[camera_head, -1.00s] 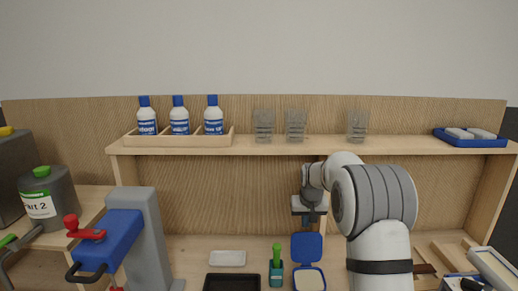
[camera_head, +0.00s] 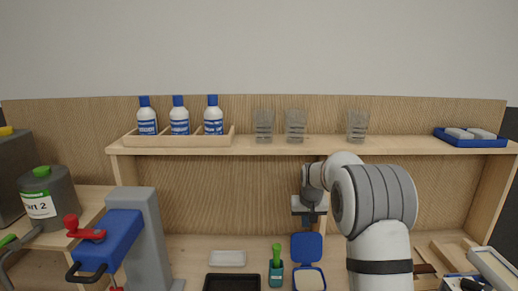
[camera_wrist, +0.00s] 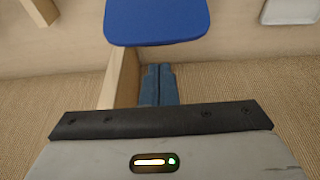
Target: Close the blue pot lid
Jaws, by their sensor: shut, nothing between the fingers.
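The blue pot lid (camera_head: 307,246) stands raised, open, behind its pot (camera_head: 309,279), whose blue rim surrounds a pale inside at the bottom of the head view. In the wrist view the lid (camera_wrist: 156,20) fills the top middle, and the pot is not visible there. My gripper (camera_head: 311,222) hangs just behind and above the lid in the head view. Its blue-grey fingers (camera_wrist: 159,68) are together with nothing between them. In the wrist view the fingertips lie just below the lid's edge; I cannot tell whether they touch it.
A green-capped bottle (camera_head: 276,267) stands close left of the pot, beside a black tray (camera_head: 232,283) and a white block (camera_head: 228,258). The shelf (camera_head: 340,148) with glasses and bottles runs above my gripper. A wooden post (camera_wrist: 121,75) stands beside the fingers.

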